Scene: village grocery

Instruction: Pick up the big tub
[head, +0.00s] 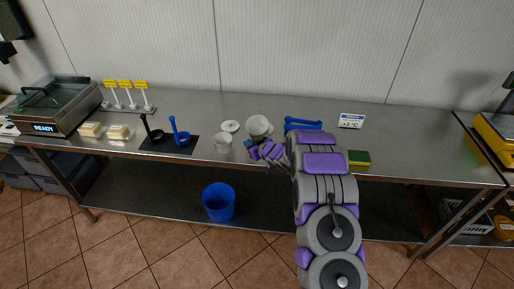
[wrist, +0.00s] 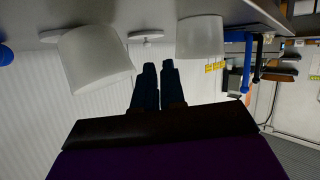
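Two white tubs stand on the steel counter (head: 190,110). The bigger-looking tub (head: 259,127) is just beyond my gripper (head: 262,151) in the head view; it is on the left in the upside-down wrist view (wrist: 96,60). The smaller-looking tub (head: 223,144) is left of my gripper in the head view and on the right in the wrist view (wrist: 200,37). A white round lid (head: 230,126) lies between and behind them. My gripper's dark fingers (wrist: 158,68) are close together with nothing between them. It appears apart from both tubs.
A black scoop (head: 152,131) and blue scoop (head: 179,133) rest on a dark mat (head: 167,146) to the left. A blue bucket (head: 218,203) is below. Counter space far right is clear.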

